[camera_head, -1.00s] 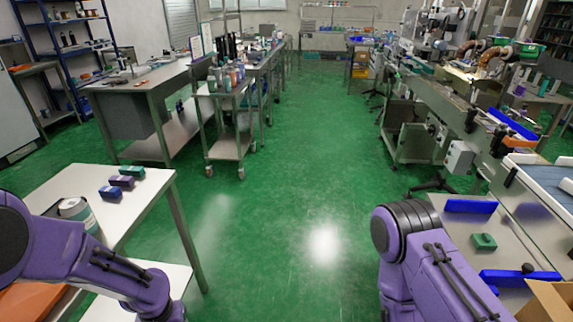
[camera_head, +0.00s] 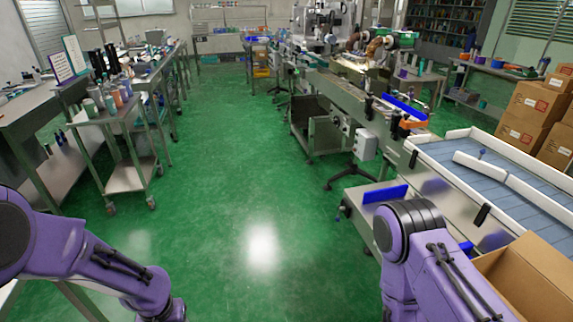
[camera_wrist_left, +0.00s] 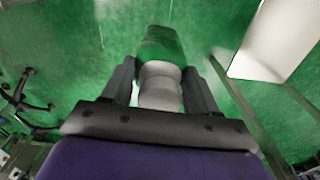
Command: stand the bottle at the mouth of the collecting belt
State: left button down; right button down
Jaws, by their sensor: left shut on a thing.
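In the left wrist view, my left gripper (camera_wrist_left: 164,76) is shut on a bottle (camera_wrist_left: 160,84). The bottle has a pale grey-white section between the fingers and a green part beyond them. The collecting belt looks to be the blue, white-walled conveyor (camera_head: 530,180) at the right of the head view. Which end is its mouth is not clear. In the head view my left arm reaches in at lower left, with its gripper out of the picture. My right arm is at lower right, in front of the belt's near end, and its gripper is not visible.
An open cardboard box (camera_head: 535,280) stands at lower right beside the belt. Stacked cartons (camera_head: 530,118) are behind it. A steel machine line (camera_head: 345,110) runs toward the back. A cart with bottles (camera_head: 115,120) is at left. The green floor (camera_head: 225,180) between is clear.

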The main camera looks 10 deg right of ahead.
aim_at(448, 149)
jog(key=i, duration=3.3)
jog(key=z, duration=3.75)
